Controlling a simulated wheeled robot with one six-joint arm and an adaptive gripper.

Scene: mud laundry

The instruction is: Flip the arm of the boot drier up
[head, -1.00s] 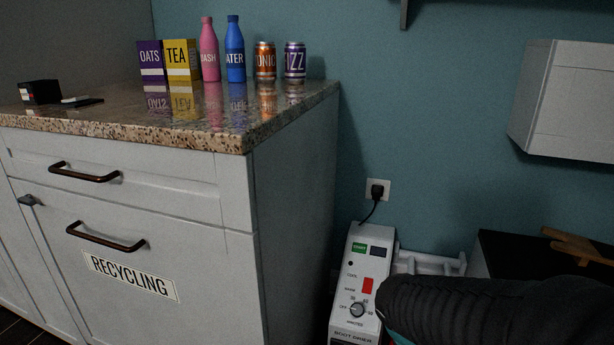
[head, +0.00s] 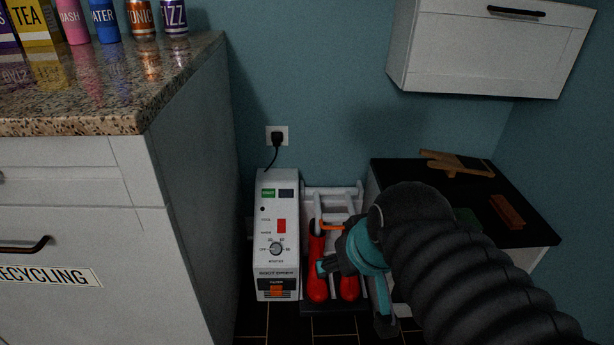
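The boot drier (head: 268,220) stands on the floor against the wall, a white unit with a dial, a red switch and a label on its front. To its right is a pale rack frame (head: 332,190). A small orange piece (head: 331,225) shows at the top of the red pieces. My gripper (head: 345,270), teal and dark, is in front of the rack and covers part of it. Its fingertips are not clear.
A grey cabinet with a granite counter (head: 120,118) stands close on the left. A low black-topped cabinet (head: 480,215) with wooden items is on the right. A white wall cabinet (head: 490,50) hangs above. A plug (head: 277,139) sits in the wall socket behind the drier.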

